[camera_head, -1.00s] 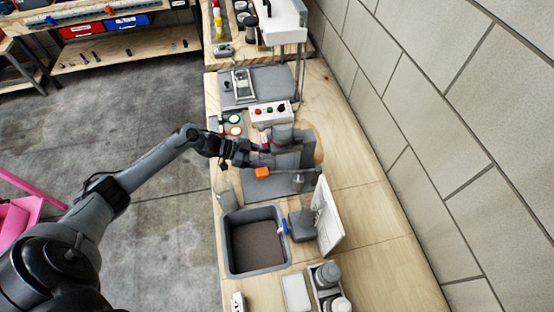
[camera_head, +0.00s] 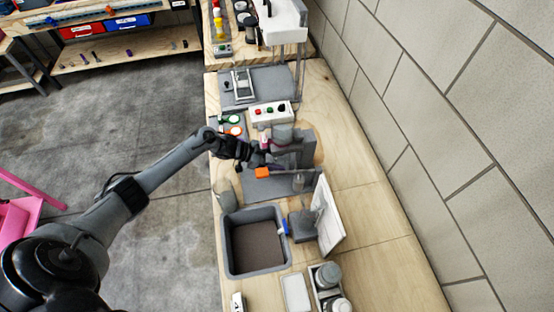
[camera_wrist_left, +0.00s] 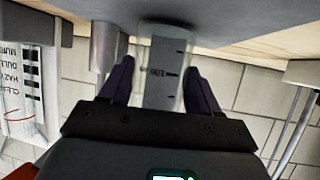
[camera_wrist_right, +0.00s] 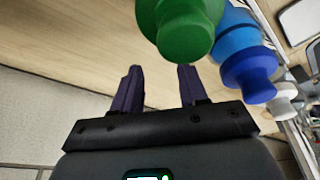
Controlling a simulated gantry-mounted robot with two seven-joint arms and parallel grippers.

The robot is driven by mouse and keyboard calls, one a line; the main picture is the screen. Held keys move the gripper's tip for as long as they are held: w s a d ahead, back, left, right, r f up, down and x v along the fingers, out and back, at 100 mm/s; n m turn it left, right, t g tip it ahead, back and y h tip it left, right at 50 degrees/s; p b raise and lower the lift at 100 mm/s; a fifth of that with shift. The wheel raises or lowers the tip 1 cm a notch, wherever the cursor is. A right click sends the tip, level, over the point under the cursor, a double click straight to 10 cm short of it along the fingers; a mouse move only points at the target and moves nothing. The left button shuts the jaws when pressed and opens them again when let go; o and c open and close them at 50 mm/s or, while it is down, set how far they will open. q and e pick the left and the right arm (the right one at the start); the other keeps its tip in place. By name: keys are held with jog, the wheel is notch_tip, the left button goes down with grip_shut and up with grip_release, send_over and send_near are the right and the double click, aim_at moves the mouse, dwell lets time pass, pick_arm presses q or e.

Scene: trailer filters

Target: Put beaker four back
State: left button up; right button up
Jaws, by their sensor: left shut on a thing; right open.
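My left gripper (camera_head: 262,153) reaches over the bench beside a grey upright device (camera_head: 295,148). In the left wrist view, its fingers (camera_wrist_left: 160,85) are shut on a greyish, see-through thing (camera_wrist_left: 165,75) with dark marks, seemingly a beaker; no number is legible. In the head view, the arm and device mostly hide it. A clear glass vessel (camera_head: 224,190) stands near the bench's left edge.
A grey basin (camera_head: 227,250) stands nearer, with a white panel (camera_head: 328,215) to its right. An orange part (camera_head: 262,173) lies close below the left gripper. A control box (camera_head: 270,112) stands beyond. The wall bounds the right side; bare wood (camera_head: 370,225) lies beside it.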

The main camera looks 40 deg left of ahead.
pick_arm(q)
jog(key=shift+f, duration=0.2)
jog(key=o, duration=1.2)
jog(key=shift+c, duration=0.2)
jog(key=shift+r, duration=0.15)
jog(key=shift+s+a+r, duration=0.1)
jog(key=shift+a, duration=0.05)
jog(key=p+v, duration=0.1)
jog(key=v, duration=1)
jog(key=shift+s+a+r+p, duration=0.2)
jog(key=shift+s+r+p, duration=0.05)
jog(key=shift+s+p, duration=0.05)
